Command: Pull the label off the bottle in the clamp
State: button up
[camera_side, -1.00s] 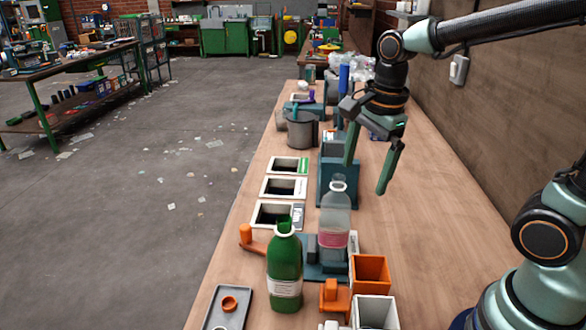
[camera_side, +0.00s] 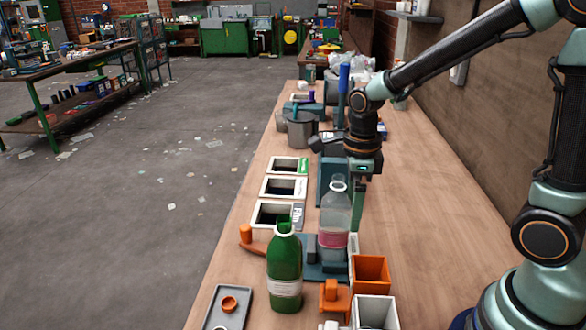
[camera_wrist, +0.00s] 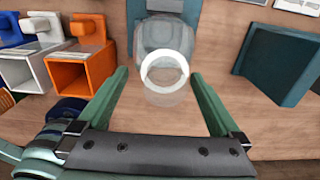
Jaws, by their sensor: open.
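The clear bottle (camera_side: 335,210) stands upright in the grey-blue clamp (camera_side: 312,268) on the bench, with a pink label (camera_side: 333,240) round its lower part. My gripper (camera_side: 357,205) points down just behind and to the right of the bottle in the side view; one finger shows and the other is hidden. In the wrist view the bottle's open neck (camera_wrist: 165,72) lies between and a little beyond the tips of my open gripper (camera_wrist: 158,75). The fingers are apart and hold nothing. The label does not show clearly in the wrist view.
A green bottle (camera_side: 285,270) stands front left of the clamp. An orange bin (camera_side: 370,272) and a white bin (camera_side: 375,312) stand to its right and front. A teal box (camera_wrist: 283,65) is close on the wrist view's right. Open bench lies right of the bottle.

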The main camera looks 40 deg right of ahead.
jog(key=shift+f, duration=2.45)
jog(key=c, duration=1)
jog(key=o, duration=0.7)
jog(key=c, duration=0.5)
jog(key=shift+r, duration=1.7)
jog(key=shift+r, duration=2.35)
jog(key=shift+r, duration=0.1)
